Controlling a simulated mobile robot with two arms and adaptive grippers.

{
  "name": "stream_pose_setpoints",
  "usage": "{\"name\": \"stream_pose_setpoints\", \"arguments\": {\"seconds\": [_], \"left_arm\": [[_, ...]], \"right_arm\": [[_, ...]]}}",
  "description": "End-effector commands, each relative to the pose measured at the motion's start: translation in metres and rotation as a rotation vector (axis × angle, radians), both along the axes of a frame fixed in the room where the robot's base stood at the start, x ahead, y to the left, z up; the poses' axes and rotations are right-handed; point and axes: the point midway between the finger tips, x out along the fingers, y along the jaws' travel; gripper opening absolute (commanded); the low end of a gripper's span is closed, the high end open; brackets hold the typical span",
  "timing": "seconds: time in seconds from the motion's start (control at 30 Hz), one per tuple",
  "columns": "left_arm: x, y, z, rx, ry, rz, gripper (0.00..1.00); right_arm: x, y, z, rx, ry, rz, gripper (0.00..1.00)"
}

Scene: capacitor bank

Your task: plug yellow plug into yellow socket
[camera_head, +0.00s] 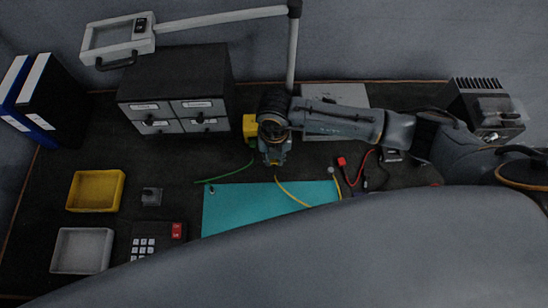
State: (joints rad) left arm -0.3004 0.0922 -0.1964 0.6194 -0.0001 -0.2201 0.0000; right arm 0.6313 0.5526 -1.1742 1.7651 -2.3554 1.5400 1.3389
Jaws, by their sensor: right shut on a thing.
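My right gripper (274,156) points down over the back edge of the teal mat, in the middle of the view. It is shut, and a yellow cable (291,195) runs from beneath it onto the mat. The yellow plug at the cable's end is hidden by the gripper. A yellow block (250,128) shows just left of the gripper, partly covered by it; I cannot tell whether it carries the yellow socket. No socket opening is visible. My left gripper is not in view.
A drawer cabinet (185,85) stands behind left. A green cable (230,173) lies beside the teal mat (235,210). Red and black leads (357,170) lie right of it. A yellow tray (96,190), grey tray (82,250) and keypad (157,240) are at left. A finned box (485,105) stands at right.

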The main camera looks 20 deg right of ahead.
Motion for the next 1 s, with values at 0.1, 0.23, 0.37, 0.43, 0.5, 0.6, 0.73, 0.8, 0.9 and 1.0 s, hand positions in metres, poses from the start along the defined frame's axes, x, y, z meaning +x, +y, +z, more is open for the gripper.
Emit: {"name": "stream_pose_setpoints", "arguments": {"seconds": [0.1, 0.23, 0.37, 0.43, 0.5, 0.6, 0.73, 0.8, 0.9, 1.0], "left_arm": [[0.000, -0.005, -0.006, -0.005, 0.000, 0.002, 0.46], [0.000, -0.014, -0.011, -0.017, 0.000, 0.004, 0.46], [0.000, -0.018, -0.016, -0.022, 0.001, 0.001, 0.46], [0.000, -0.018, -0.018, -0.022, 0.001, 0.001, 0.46], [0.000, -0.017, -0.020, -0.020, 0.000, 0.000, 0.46], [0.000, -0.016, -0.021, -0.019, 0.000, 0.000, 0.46], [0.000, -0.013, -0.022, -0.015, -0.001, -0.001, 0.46], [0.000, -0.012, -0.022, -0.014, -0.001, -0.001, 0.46], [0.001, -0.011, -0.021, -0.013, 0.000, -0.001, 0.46], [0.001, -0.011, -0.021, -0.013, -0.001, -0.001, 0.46]], "right_arm": [[0.010, -0.002, -0.002, 0.001, 0.000, -0.002, 0.06], [0.022, -0.006, -0.001, 0.001, -0.001, -0.002, 0.06], [0.033, -0.010, -0.002, 0.000, 0.000, -0.001, 0.06], [0.039, -0.011, -0.001, 0.000, -0.001, -0.002, 0.06], [0.043, -0.012, -0.001, 0.000, 0.000, -0.002, 0.06], [0.046, -0.013, -0.001, 0.000, 0.001, -0.001, 0.06], [0.049, -0.014, 0.000, 0.001, 0.001, 0.000, 0.06], [0.049, -0.014, 0.000, 0.001, 0.001, 0.000, 0.06], [0.049, -0.014, 0.000, 0.001, 0.001, 0.000, 0.06], [0.049, -0.014, 0.000, 0.001, 0.001, 0.000, 0.06]]}}
